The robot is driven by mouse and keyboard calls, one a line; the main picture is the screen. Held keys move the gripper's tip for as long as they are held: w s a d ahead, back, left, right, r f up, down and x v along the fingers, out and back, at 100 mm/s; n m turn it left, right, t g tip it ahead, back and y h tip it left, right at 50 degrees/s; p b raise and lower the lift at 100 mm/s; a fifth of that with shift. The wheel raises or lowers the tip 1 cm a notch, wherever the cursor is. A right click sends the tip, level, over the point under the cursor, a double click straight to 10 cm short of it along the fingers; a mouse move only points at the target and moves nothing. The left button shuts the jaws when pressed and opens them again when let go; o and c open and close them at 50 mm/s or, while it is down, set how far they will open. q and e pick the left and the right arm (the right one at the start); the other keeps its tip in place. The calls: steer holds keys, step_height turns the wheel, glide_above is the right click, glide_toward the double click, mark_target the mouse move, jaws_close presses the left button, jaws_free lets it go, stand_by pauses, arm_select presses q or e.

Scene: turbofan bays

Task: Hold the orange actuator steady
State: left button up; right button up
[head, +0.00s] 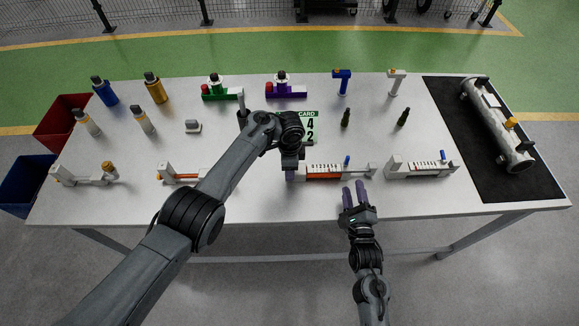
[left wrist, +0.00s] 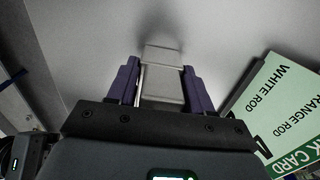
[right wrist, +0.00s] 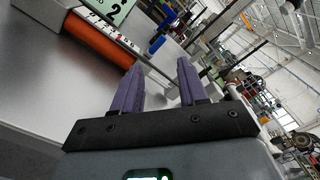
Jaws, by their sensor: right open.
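The orange actuator (head: 325,177) lies near the table's front edge, with an orange body, a pale scale strip and a blue knob. Its orange body also shows at the upper left of the right wrist view (right wrist: 98,42). My left gripper (head: 291,172) is at its left end. In the left wrist view the purple fingers (left wrist: 160,88) lie on both sides of its grey end block (left wrist: 163,75), seemingly touching it. My right gripper (head: 354,192) is open and empty, in front of the actuator's right part and apart from it.
A similar grey-white actuator (head: 425,168) lies to the right, and another with orange (head: 181,173) to the left. A green card (head: 309,128) stands behind. Bottles and coloured units line the back. A metal cylinder (head: 497,125) lies on a black mat (head: 455,120).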

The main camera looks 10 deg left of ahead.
arm_select(q)
jaws_close()
arm_select(e)
jaws_close()
steer(key=shift+r+n, duration=0.1)
steer(key=shift+n, duration=0.5)
steer(key=s+n, duration=0.2)
steer(key=s+d+n, duration=0.1)
steer(key=n, duration=0.1)
steer(key=s+n, duration=0.2)
steer(key=shift+s+d, duration=0.25)
steer(key=shift+s, duration=0.05)
